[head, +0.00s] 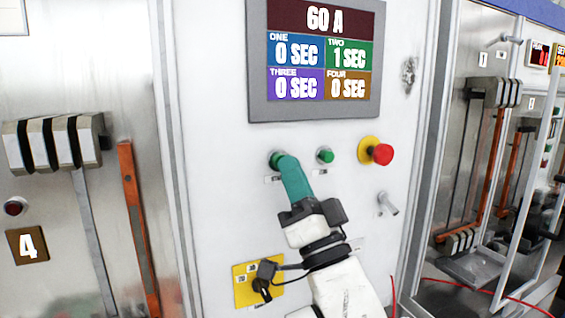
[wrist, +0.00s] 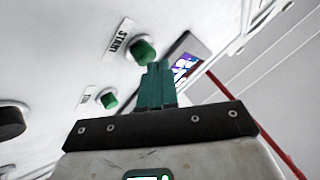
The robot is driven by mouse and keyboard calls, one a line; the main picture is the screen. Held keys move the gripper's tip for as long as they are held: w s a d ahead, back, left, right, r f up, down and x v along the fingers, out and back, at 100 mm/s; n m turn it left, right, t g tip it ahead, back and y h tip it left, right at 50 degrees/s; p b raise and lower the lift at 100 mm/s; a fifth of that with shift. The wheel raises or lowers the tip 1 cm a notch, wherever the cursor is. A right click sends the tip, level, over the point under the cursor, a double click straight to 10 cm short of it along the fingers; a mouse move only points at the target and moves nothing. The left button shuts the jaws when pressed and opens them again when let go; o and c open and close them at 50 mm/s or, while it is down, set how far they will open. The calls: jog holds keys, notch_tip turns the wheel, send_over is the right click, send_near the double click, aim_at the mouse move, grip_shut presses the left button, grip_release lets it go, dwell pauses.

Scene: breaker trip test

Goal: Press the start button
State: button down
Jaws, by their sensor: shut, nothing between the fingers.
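The start button (wrist: 143,50) is a green knob on the white panel, with a START label (wrist: 118,38) beside it in the wrist view. In the head view it is the left green button (head: 273,157), partly hidden behind my fingers. My gripper (head: 281,160) is shut and empty, its green fingers pointing at the panel. In the wrist view my gripper's fingertips (wrist: 160,66) are right beside the start button. I cannot tell whether they touch it.
A second green button (head: 325,156) and a red emergency knob (head: 381,154) on a yellow base sit to the right. Above is a display (head: 318,55) reading 60 A. A metal knob (head: 387,203) sticks out lower right. A yellow plate (head: 245,288) is lower left.

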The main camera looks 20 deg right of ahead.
jog(key=shift+s, duration=0.5)
jog(key=shift+s+p, duration=0.35)
jog(key=shift+s, duration=2.15)
